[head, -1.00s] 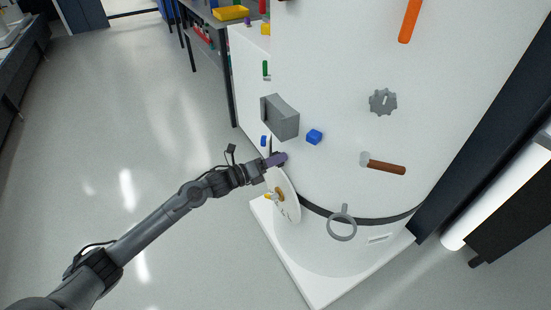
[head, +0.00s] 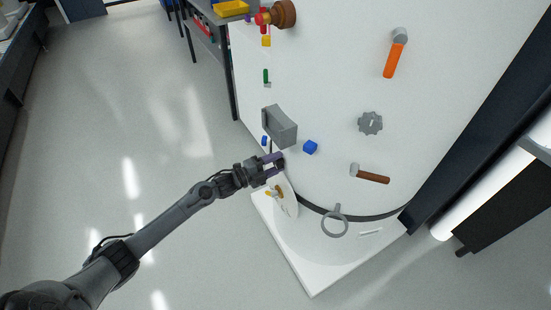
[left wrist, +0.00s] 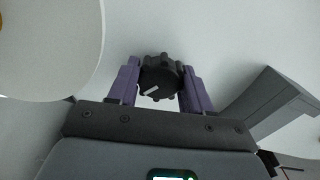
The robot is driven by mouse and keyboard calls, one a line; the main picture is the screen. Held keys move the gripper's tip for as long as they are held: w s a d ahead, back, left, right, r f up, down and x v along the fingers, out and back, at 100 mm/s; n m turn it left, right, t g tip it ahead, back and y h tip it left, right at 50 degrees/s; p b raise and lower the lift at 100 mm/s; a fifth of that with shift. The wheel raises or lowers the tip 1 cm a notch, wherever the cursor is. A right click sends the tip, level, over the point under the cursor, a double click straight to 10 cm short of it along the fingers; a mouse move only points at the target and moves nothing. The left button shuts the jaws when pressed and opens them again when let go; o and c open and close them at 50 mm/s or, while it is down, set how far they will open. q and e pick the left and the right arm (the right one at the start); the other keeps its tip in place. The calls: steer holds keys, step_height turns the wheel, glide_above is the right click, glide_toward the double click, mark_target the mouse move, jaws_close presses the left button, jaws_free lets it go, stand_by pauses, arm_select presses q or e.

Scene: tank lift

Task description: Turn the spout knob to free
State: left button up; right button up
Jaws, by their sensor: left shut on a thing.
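A black ridged knob (left wrist: 160,76) with a white pointer mark sits on the white tank wall in the left wrist view. My left gripper (left wrist: 158,90) has its purple fingers on either side of the knob and is shut on it. The white mark lies slanted, rising to the right. In the head view my left gripper (head: 273,165) is at the tank's left side, and the black knob (head: 281,163) shows partly between its fingertips. My right gripper is not in view. I cannot read any label for the knob's positions.
A grey box (head: 281,126) and a blue block (head: 310,147) stick out of the tank (head: 320,70) nearby. A white disc (left wrist: 45,45) is close on the left in the wrist view. A brass fitting (head: 277,191) is below the gripper. The floor at left is clear.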

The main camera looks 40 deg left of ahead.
arm_select(q)
steer(key=n+p, duration=0.3)
steer(key=n, duration=0.2)
steer(key=shift+n, duration=0.3)
steer(key=n+p, duration=0.3)
steer(key=n, duration=0.2)
steer(key=shift+f+n, duration=0.1)
steer(key=shift+n, duration=0.2)
steer(key=n+p, duration=0.2)
steer(key=n, duration=0.3)
steer(key=shift+s+f, duration=0.1)
steer(key=shift+f, duration=0.05)
steer(key=n+p, duration=0.1)
steer(key=n, duration=0.4)
steer(key=shift+f, duration=0.1)
steer(key=shift+n, duration=0.3)
steer(key=o, duration=0.8)
steer(key=shift+o, duration=1.2)
